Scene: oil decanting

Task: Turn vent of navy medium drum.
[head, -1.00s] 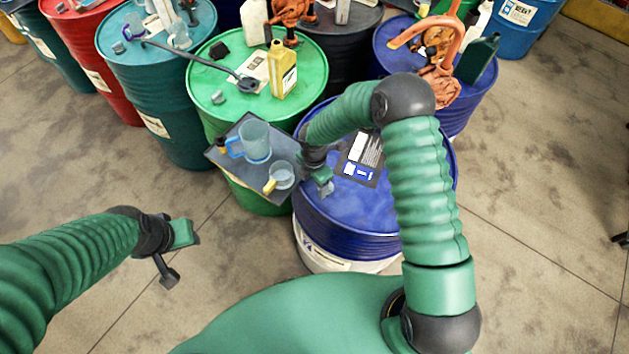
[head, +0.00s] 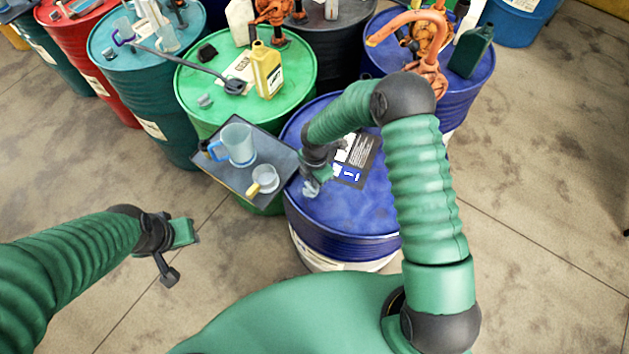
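The navy medium drum (head: 350,215) stands upright in front of me, with a dark and white label on its lid. My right gripper (head: 316,180) is low over the left part of this lid, pointing down. A small grey fitting (head: 311,188), apparently the vent, shows right at its fingertips. The wrist and fingers hide part of it, so I cannot tell whether the fingers close on it. My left gripper (head: 178,252) is open and empty over the floor at the left, with its two fingers well apart.
A dark tray (head: 225,182) with a blue-handled jug (head: 238,145) and a small cup (head: 264,180) sits close left of my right gripper. A green drum (head: 305,75) with a yellow bottle (head: 267,70) stands behind. Another blue drum with an orange pump (head: 428,45) is at back right.

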